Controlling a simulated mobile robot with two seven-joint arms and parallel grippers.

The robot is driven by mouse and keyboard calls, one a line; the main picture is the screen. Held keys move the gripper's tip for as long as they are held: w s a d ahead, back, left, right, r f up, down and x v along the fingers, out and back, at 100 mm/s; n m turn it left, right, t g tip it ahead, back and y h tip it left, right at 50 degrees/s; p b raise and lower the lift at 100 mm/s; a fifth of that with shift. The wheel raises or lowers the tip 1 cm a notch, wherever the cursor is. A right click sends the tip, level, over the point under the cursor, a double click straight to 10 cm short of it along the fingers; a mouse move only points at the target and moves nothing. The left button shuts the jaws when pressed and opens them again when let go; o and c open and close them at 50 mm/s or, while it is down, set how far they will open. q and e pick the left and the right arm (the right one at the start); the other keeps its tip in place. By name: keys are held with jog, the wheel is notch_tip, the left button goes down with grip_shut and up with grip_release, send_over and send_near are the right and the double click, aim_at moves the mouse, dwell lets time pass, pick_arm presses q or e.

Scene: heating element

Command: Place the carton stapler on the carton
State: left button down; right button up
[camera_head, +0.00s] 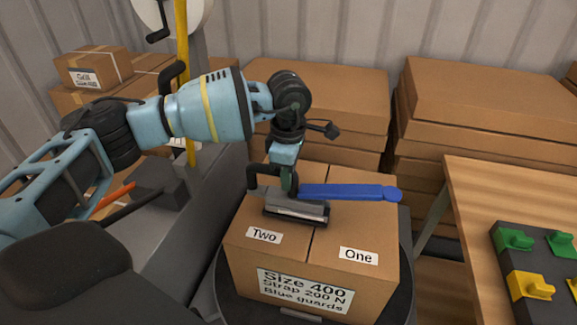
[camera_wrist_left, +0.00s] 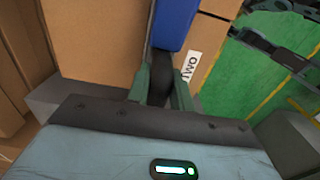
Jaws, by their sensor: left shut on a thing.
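The carton (camera_head: 315,250) is a closed brown box with labels "Two", "One" and "Size 400" on it. The carton stapler has a blue handle (camera_head: 350,192) and a grey metal base (camera_head: 297,211). My left gripper (camera_head: 287,183) points down over the carton top and is shut on the stapler. In the left wrist view its green fingers (camera_wrist_left: 161,88) close around a black part of the stapler, with the blue handle (camera_wrist_left: 174,24) beyond. The stapler's base is over the carton's top; I cannot tell whether it touches. My right gripper is not in view.
The carton stands on a dark round support (camera_head: 236,290). Stacked flat cartons (camera_head: 480,95) stand along the back wall. A wooden table (camera_head: 500,200) at the right holds a dark board with green and yellow pieces (camera_head: 530,285). A grey machine body (camera_head: 185,235) is left of the carton.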

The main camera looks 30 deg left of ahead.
pick_arm(q)
jog(key=shift+f, duration=0.5)
jog(key=c, duration=1.2)
grip_release()
jog(key=shift+c, duration=0.2)
jog(key=shift+f, duration=0.1)
notch_tip(320, 180, up, 12)
jog(key=shift+r, duration=0.15)
